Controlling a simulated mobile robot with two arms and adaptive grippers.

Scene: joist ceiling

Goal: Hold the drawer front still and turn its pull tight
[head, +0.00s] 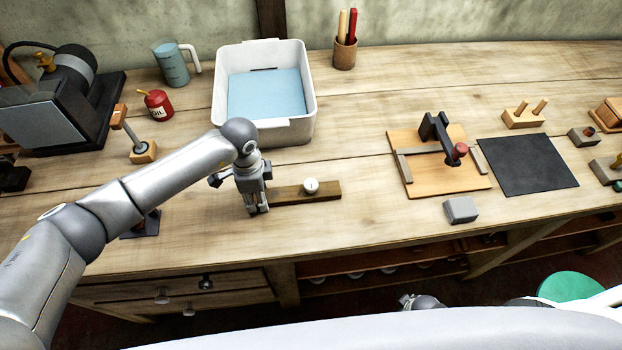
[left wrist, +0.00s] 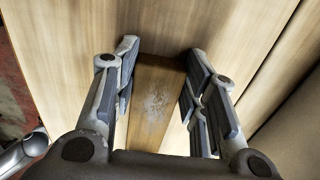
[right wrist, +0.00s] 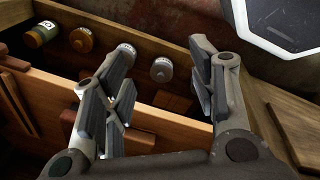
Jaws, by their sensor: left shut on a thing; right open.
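The drawer front (head: 326,192) is a narrow brown wooden board lying on the workbench. Its pull (head: 311,185), a small round white knob, stands on the board's upper face; whether it is loose cannot be seen. My left gripper (head: 257,208) points down at the board's left end and is shut on it. The left wrist view shows the brown board (left wrist: 158,95) between the fingers. My right gripper (right wrist: 163,55) is open and empty, low by the compartments under the bench, away from the drawer front. The head view barely shows it at the bottom edge.
A white bin (head: 303,103) with a blue bottom stands behind the left gripper. A wooden board with a dark clamp (head: 437,133), a grey block (head: 461,210) and a black mat (head: 527,165) lie to the right. Small jars (right wrist: 162,70) sit below the right gripper.

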